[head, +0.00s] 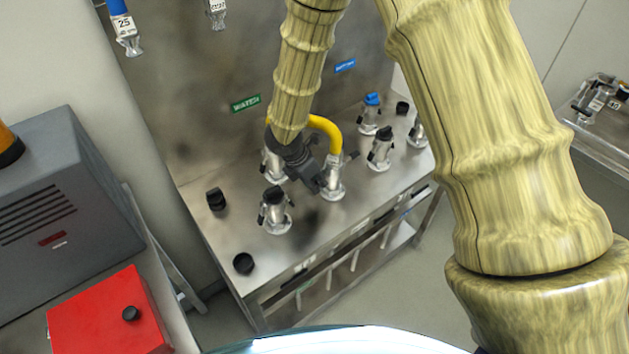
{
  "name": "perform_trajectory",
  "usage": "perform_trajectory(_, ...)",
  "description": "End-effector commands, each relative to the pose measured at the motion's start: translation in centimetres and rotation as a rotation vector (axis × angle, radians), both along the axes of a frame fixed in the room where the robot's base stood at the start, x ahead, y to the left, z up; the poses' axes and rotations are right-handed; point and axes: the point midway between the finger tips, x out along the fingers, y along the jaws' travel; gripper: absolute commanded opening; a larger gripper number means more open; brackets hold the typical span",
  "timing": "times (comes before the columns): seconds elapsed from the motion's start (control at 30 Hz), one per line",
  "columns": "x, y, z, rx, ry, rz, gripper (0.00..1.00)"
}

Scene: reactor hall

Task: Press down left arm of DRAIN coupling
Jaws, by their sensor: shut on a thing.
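A silver coupling (333,181) with a yellow hose (330,131) plugged into its top stands on the steel bench. A dark lever arm (352,156) sticks out at its right side. My gripper (317,182) is at the coupling's left side, with its dark fingers closed there. It seems shut on the coupling's left arm, which the fingers hide, so I cannot tell that arm's angle. I cannot read a DRAIN label; a green label (246,103) and a blue label (345,66) are on the panel behind.
Close by on the steel bench (330,228) stand a coupling (275,210) at front left, one partly hidden behind my gripper (272,165), and others at right (380,150). Black caps (243,263) lie at left. A red box (110,315) and grey cabinet (70,200) stand further left.

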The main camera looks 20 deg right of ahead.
Motion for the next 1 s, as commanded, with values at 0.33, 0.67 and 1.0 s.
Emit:
perform_trajectory(0.33, -0.01, -0.02, -0.57, -0.054, -0.016, 0.002, 0.00)
perform_trajectory(0.67, 0.08, -0.15, -0.61, -0.115, -0.042, 0.000, 0.00)
perform_trajectory(1.0, 0.09, -0.19, -0.53, -0.119, -0.044, -0.001, 0.00)
